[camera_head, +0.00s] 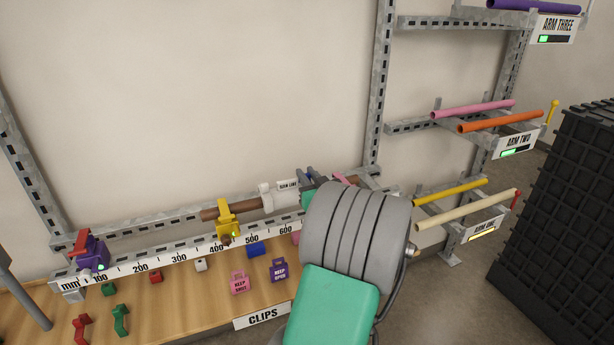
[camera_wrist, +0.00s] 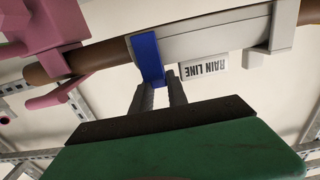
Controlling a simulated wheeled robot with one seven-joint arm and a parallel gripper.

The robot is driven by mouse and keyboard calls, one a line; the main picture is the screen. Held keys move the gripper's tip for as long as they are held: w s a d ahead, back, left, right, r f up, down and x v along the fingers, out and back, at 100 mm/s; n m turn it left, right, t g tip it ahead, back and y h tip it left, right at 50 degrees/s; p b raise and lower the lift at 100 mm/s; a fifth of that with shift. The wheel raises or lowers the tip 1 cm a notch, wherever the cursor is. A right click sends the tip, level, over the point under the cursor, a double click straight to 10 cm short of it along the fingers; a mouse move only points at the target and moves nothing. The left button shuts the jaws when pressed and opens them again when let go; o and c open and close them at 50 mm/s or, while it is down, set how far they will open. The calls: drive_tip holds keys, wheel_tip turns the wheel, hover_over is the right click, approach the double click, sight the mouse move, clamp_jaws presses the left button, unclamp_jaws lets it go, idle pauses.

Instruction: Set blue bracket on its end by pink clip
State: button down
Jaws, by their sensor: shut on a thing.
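My gripper (camera_wrist: 160,95) is shut on the blue bracket (camera_wrist: 148,58), which stands up from between its fingers in the wrist view. The bracket lies against the brown pipe, at the end of the grey sleeve. The pink clip (camera_wrist: 48,28) sits around the brown pipe (camera_wrist: 85,60) to the left in the wrist view, with a stretch of bare pipe between it and the bracket. In the head view my arm covers most of this; only a bit of blue bracket (camera_head: 309,176) and of pink clip (camera_head: 343,180) shows.
The grey sleeve (camera_wrist: 215,38) has a RAIN LINE label (camera_wrist: 205,65). A yellow clip (camera_head: 227,218) and a purple clip (camera_head: 93,252) stand along the ruler rail (camera_head: 180,256). Loose small parts and tags lie on the wooden shelf (camera_head: 185,295). A black grid crate (camera_head: 560,210) stands at right.

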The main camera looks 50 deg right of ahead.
idle(0.4)
drive_tip(key=c, duration=1.2)
unclamp_jaws()
